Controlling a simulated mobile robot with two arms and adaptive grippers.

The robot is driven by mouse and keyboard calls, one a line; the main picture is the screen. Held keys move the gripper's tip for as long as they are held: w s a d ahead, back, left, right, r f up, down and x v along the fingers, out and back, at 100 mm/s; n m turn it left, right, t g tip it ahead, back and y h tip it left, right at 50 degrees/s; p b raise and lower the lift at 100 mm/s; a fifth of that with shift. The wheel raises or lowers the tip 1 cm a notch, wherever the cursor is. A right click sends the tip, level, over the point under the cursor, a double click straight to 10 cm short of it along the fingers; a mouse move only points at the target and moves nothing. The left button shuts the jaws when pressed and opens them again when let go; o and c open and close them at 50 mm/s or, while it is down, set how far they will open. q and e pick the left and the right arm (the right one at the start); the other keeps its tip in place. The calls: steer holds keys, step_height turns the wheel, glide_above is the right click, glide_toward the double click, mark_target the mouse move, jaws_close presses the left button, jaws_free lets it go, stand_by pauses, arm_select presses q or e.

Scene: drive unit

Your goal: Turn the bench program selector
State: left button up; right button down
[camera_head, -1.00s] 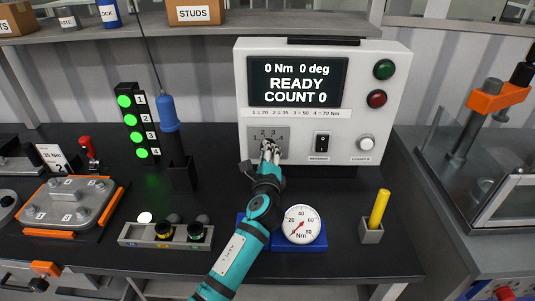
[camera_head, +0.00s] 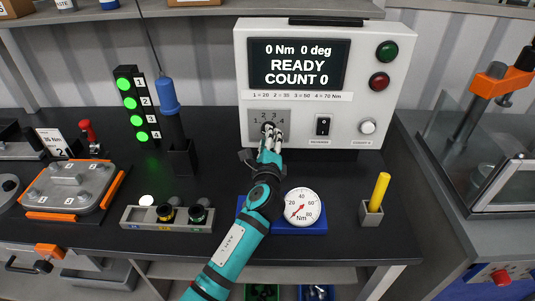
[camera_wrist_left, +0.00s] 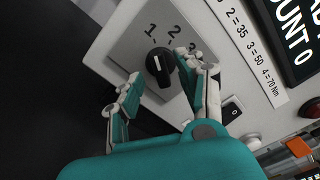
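The program selector is a round black knob (camera_wrist_left: 160,65) with a white pointer line, on a grey plate (camera_wrist_left: 125,42) marked 1 to 4. The pointer seems to face 1, but the angle makes this unsure. In the head view the plate (camera_head: 256,117) sits at the lower left of the white bench unit (camera_head: 345,60), with the knob mostly hidden by my gripper. My left gripper (camera_head: 271,132) is right in front of it. In the left wrist view my left gripper (camera_wrist_left: 158,76) is open, its fingers either side of the knob; contact cannot be told. My right gripper is not in view.
The unit's screen (camera_head: 297,64) reads READY, COUNT 0. A black rocker switch (camera_head: 323,125) and a white button (camera_head: 367,126) sit right of the selector. A dial gauge (camera_head: 301,207) stands below, beside my arm. A blue-handled tool (camera_head: 169,97) stands to the left.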

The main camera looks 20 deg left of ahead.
arm_select(q)
steer(key=v, duration=1)
